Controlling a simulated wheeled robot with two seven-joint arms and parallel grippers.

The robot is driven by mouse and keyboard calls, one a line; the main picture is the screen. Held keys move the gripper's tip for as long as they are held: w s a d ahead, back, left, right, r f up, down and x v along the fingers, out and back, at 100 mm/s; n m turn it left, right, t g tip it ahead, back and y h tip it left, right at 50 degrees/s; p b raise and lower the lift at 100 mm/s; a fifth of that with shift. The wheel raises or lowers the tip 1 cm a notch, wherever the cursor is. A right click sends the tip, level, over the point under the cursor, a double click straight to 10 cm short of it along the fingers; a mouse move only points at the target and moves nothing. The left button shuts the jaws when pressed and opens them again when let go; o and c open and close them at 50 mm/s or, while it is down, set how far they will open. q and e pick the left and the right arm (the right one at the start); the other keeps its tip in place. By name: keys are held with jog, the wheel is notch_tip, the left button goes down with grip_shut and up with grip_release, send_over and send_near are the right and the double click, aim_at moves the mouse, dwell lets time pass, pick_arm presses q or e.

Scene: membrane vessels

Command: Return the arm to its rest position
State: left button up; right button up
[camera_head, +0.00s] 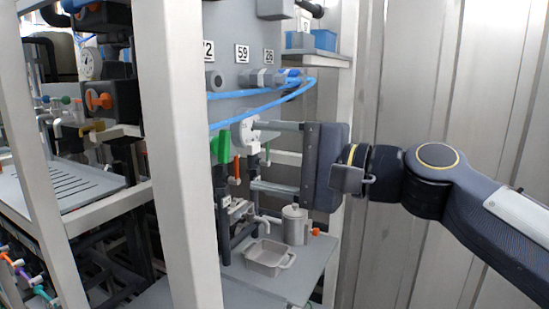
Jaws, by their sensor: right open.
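My right arm (480,210) comes in from the right and reaches level toward the rack. My right gripper (258,156) is open, with its two fingers pointing left and well apart, one above the other. The lower finger is above a grey jug (294,226). My left gripper is not in view.
A grey shelf (312,268) holds the jug and a small grey tray (268,257). A green handle (223,148) and blue hoses (262,105) are close to the gripper. A pale post (180,160) stands left. Ribbed metal wall (420,80) is behind my arm.

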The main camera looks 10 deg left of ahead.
jog(key=s+d+f+n+h, duration=0.1)
jog(key=s+d+f+h, duration=0.3)
jog(key=d+f, duration=0.5)
jog(key=s+d+f+n+h+p, duration=0.1)
jog(key=s+d+f+h, duration=0.3)
jog(key=s+d+f, duration=0.4)
jog(key=s+d+f+n+h+p, duration=0.1)
jog(key=s+d+f+h, duration=0.4)
jog(key=d+f, duration=0.5)
notch_tip(320, 180, down, 9)
jog(key=shift+s+r+n, duration=0.1)
jog(key=shift+s+n, duration=0.3)
jog(key=shift+s, duration=0.6)
